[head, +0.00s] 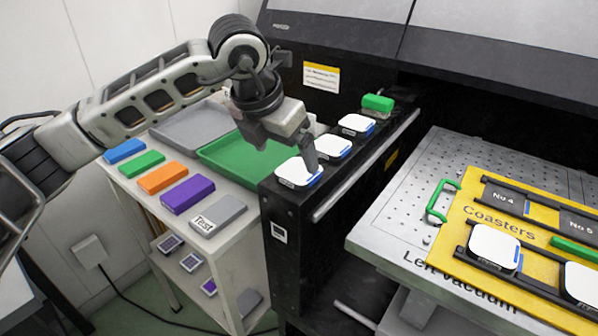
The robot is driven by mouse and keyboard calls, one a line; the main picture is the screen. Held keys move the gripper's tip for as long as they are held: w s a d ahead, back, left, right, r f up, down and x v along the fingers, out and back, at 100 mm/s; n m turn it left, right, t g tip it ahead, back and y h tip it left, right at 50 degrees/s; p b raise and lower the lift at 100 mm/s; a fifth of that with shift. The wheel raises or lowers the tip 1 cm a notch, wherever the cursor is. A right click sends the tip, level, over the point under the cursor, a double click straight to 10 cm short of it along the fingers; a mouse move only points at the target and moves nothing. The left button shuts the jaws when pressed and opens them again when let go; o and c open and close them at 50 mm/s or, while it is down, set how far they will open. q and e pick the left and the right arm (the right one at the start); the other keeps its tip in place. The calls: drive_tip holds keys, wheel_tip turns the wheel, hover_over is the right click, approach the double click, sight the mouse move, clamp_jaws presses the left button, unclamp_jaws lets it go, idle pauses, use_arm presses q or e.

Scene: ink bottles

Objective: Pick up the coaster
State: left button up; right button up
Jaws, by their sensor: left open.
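Three white coasters with blue edges lie in a row on the black ledge of the machine: a near one (292,174), a middle one (334,149) and a far one (355,123). My left gripper (310,165) is open and points down at the near coaster, over its right part. I cannot tell whether its fingers touch the coaster. The gripper hides part of that coaster and the left side of the middle one. More white coasters lie on the yellow Coasters board, one at its left (493,248) and one at the right edge (581,283). My right gripper is out of view.
A green block (377,103) sits at the ledge's far end. The perforated metal bed (425,190) carries the yellow board (462,215). On the left, a white shelf holds several coloured blocks, a green tray (240,155) and a grey tray (190,128).

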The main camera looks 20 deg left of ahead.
sight(294, 174)
use_arm(q)
drive_tip(key=shift+p+x, duration=0.35)
drive_tip(key=shift+x, duration=2.4)
drive_tip(key=c, duration=1.2)
